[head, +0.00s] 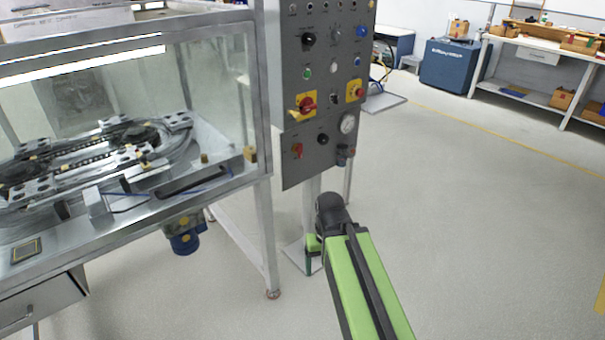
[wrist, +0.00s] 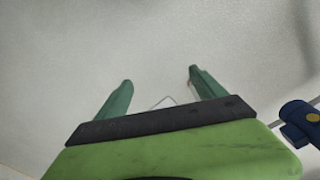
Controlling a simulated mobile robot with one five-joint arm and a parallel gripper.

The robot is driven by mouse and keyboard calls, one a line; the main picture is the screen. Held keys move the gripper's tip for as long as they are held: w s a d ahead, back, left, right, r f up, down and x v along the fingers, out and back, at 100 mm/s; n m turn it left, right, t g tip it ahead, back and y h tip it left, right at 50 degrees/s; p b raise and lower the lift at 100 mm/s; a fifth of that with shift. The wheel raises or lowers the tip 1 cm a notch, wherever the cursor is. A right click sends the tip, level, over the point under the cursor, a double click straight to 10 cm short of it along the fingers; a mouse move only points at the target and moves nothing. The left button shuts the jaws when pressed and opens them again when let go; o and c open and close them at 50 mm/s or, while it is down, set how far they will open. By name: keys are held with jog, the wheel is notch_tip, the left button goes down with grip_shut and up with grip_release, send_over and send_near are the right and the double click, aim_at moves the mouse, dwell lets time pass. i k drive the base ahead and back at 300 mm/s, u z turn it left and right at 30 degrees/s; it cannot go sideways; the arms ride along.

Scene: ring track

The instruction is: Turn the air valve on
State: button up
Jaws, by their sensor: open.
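The grey control panel (head: 325,85) stands upright in the head view. Its lower part has a red handle (head: 297,151), a black knob (head: 323,139), a round pressure gauge (head: 347,123) and a small regulator-like fitting (head: 345,155) at the right edge. None is labelled legibly, so I cannot tell for sure which is the air valve. My gripper (head: 309,268) hangs below the panel, in front of its stand, apart from the controls. In the wrist view my gripper (wrist: 160,78) has its two green fingers spread, with only floor between them.
A glass-sided machine (head: 130,110) with a ring track fills the left. Its metal leg (head: 268,240) and a blue motor (head: 185,243) are left of my gripper; a blue part (wrist: 300,122) shows in the wrist view. Floor (head: 480,220) to the right is clear.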

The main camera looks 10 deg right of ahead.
aim_at(299, 149)
jog(key=z, duration=0.05)
jog(key=k, duration=0.55)
jog(key=u, duration=0.45)
jog(key=i, duration=1.05)
jog(key=u, duration=0.75)
